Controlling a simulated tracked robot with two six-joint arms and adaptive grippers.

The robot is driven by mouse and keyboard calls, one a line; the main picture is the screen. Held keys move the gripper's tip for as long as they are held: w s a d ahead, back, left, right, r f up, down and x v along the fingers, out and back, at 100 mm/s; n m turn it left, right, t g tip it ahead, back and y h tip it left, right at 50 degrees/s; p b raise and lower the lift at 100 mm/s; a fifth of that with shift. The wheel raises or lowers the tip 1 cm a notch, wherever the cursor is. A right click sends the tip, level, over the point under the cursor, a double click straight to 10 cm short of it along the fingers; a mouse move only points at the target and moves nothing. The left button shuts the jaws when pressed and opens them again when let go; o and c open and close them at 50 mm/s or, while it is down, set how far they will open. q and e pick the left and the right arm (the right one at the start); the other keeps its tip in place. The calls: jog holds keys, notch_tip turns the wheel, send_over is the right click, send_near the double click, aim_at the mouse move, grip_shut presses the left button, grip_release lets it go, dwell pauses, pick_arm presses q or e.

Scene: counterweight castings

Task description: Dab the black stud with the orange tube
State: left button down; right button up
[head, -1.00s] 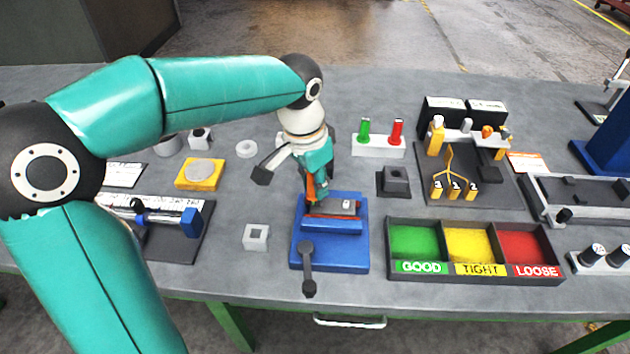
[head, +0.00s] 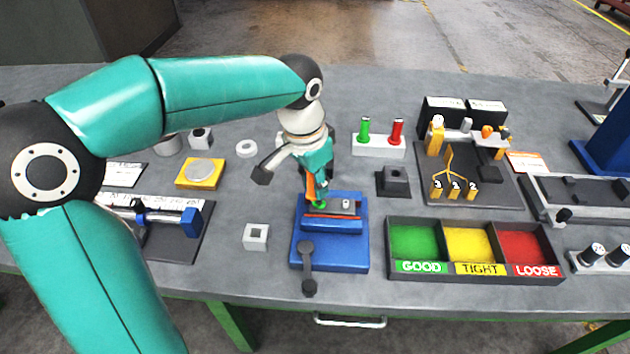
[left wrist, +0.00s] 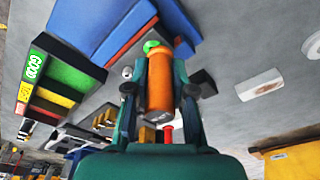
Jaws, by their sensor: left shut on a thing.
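My left gripper (head: 318,192) is shut on the orange tube (left wrist: 160,82), which points down at the grey part clamped in the blue vise (head: 330,254). In the left wrist view the tube stands between the two fingers. A bright green spot (head: 319,205) shows at the tube's tip, and also in the left wrist view (left wrist: 152,46). I cannot tell whether it is on the tube or on a stud under it. No black stud is plainly visible; the tube and fingers hide that spot. A pale stud (head: 346,203) sits to the right on the part.
The vise handle (head: 308,268) sticks out in front. A GOOD, TIGHT, LOOSE tray (head: 475,280) stands to the right, a black block (head: 393,182) behind it. A white rack (head: 378,147) holds a green and a red tube. A grey square ring (head: 256,237) lies left.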

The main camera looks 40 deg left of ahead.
dwell(0.3)
pick_arm(q)
jog(key=shift+r+p, duration=2.65)
jog(key=shift+r, duration=0.3)
